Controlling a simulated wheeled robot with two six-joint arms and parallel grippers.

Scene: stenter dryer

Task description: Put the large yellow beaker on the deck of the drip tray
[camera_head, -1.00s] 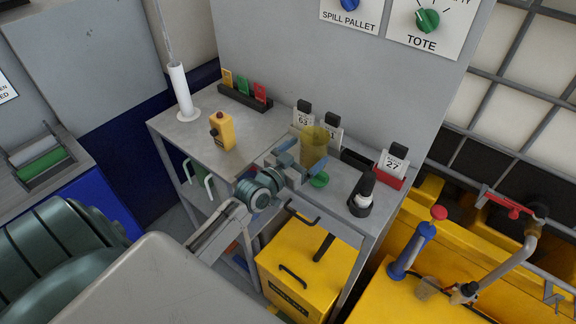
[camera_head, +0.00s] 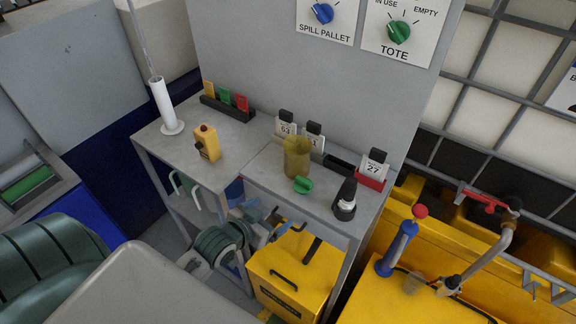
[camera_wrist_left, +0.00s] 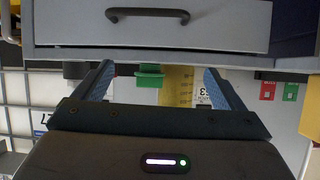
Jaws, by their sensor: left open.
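The large yellow beaker (camera_head: 297,160) stands upright on the grey bench, behind a small green item (camera_head: 303,185). My left gripper (camera_head: 274,224) is open and empty, low in front of the bench edge and apart from the beaker. In the left wrist view the gripper (camera_wrist_left: 157,76) has its fingers spread, and the yellow beaker (camera_wrist_left: 177,88) shows beyond them, partly hidden by the green item (camera_wrist_left: 149,75). A yellow flat top (camera_head: 428,298) at the right may be the drip tray's deck; I cannot tell. My right gripper is not in view.
The bench drawer handle (camera_wrist_left: 147,14) is close to my left gripper. A black-and-white bottle (camera_head: 345,200), a red card holder (camera_head: 370,180) and a yellow device (camera_head: 206,143) stand on the bench. A blue pump (camera_head: 397,250) and small beaker (camera_head: 413,283) occupy the yellow top.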

